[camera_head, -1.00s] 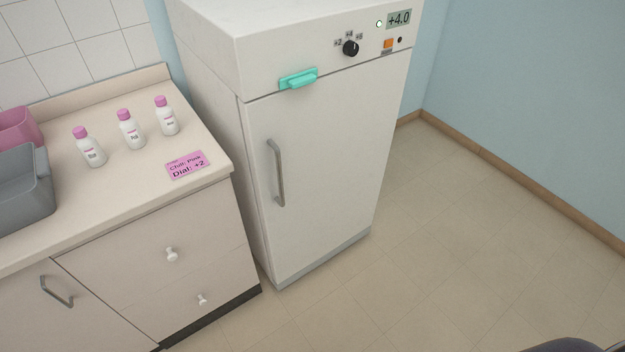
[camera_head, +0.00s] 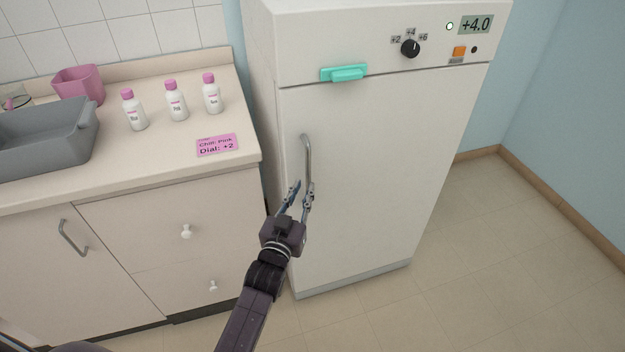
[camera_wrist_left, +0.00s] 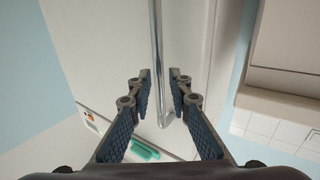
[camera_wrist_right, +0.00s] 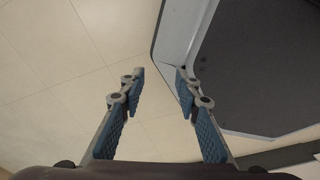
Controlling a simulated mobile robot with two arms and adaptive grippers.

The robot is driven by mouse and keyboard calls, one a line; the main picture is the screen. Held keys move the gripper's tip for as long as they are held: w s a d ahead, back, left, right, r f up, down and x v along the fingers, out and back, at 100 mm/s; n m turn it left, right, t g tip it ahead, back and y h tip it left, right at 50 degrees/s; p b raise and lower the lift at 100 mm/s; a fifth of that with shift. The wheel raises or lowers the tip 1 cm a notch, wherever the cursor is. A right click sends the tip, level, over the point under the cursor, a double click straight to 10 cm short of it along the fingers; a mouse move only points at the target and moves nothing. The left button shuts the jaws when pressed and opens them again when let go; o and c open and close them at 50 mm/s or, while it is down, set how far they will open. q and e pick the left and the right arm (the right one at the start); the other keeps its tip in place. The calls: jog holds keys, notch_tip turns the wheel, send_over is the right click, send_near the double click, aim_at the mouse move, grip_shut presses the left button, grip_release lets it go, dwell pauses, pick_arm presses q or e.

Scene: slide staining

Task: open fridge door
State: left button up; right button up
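The white fridge (camera_head: 370,180) stands right of the counter with its door closed. Its grey vertical bar handle (camera_head: 307,155) is near the door's left edge. A teal latch-like piece (camera_head: 344,73) sits at the door's top edge. My left gripper (camera_head: 300,191) is open at the lower part of the handle. In the left wrist view the handle (camera_wrist_left: 157,60) runs between the open fingers (camera_wrist_left: 158,83), with no clear contact. My right gripper (camera_wrist_right: 160,76) is open and empty over the floor in the right wrist view; it is not in the head view.
The fridge's top panel has a black dial (camera_head: 410,48), a +4.0 display (camera_head: 475,25) and an orange switch (camera_head: 459,52). The counter (camera_head: 170,155) at left holds several bottles, a pink card (camera_head: 217,145), a grey tub (camera_head: 45,140) and a pink container (camera_head: 80,85). The floor (camera_head: 470,260) at right is clear.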

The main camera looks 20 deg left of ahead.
aim_at(307, 181)
pick_arm(q)
jog(key=shift+w+f, duration=0.1)
jog(key=shift+w, duration=2.35)
jog(key=shift+c, duration=0.4)
grip_shut()
